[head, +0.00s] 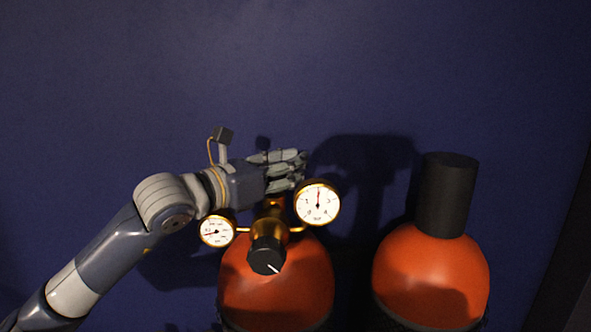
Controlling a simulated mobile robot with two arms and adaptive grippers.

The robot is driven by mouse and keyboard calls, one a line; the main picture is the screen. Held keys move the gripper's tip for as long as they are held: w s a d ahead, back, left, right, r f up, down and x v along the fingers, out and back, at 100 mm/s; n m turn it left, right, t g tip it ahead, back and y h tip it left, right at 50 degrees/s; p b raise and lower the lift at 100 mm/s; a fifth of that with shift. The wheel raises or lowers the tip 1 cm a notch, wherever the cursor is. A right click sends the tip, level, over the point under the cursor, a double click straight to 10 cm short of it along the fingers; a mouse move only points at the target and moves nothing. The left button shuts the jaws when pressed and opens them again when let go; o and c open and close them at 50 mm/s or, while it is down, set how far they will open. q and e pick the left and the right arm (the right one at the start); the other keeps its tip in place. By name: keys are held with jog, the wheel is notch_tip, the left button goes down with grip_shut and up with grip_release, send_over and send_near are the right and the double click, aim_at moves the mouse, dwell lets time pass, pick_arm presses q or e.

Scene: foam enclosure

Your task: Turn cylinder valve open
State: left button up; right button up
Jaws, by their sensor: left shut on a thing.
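An orange gas cylinder (275,285) stands at the bottom middle of the head view. A brass regulator (271,222) with a black knob (267,256) sits at its top. A larger gauge (317,203) is on the right and a smaller gauge (217,230) on the left. My left gripper (290,170) reaches in from the left, just above and behind the regulator, at the top of the cylinder. It is shut on the cylinder valve, which its fingers mostly hide. The right gripper is not in the view.
A second orange cylinder (430,272) with a black cap (447,195) stands to the right, apart from the first. A dark blue wall (300,70) is close behind both. The space above the cylinders is clear.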

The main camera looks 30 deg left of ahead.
pick_arm(q)
jog(key=shift+w+a+f+n+y+b, duration=0.15)
jog(key=shift+f+n+y+b, duration=0.1)
jog(key=shift+n+y, duration=0.35)
jog(key=shift+s+a+f+n+y+b, duration=0.15)
jog(key=shift+n+y, duration=0.25)
jog(key=shift+y, duration=0.4)
jog(key=shift+w+n+y, duration=0.1)
jog(key=shift+n+y, duration=0.3)
jog(key=shift+y, duration=0.2)
jog(key=o, duration=0.9)
jog(key=shift+a, duration=0.1)
jog(key=shift+o, duration=0.7)
jog(key=shift+s+r+t, duration=0.2)
jog(key=shift+s+t, duration=0.05)
jog(key=shift+t, duration=0.05)
jog(key=shift+w+a+r, duration=0.1)
jog(key=shift+a+r, duration=0.05)
notch_tip(320, 180, up, 10)
jog(key=shift+f, duration=0.2)
